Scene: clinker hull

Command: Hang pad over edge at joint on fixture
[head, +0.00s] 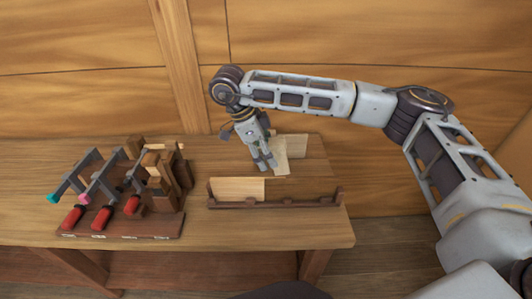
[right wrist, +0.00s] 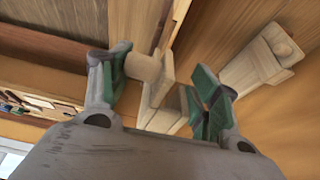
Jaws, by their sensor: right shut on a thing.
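My right gripper (head: 266,163) is over the back of the bench, fingers pointing down, behind the fixture. In the right wrist view its fingers (right wrist: 165,88) are closed around a pale wooden pad (right wrist: 158,92) with a short round peg. The peg meets the left finger, and the right finger partly hides the pad. The fixture (head: 300,203) is a low dark rail with raised ends near the front of the bench. A pale plank (head: 238,188) stands along its left half; its right half is bare. My left gripper is not in view.
A dark rack (head: 120,222) with several red-handled clamps stands at the left. A similar pale block (right wrist: 255,62) shows at the right in the wrist view. A pale board (head: 297,144) lies at the back of the bench. The bench's front right is clear.

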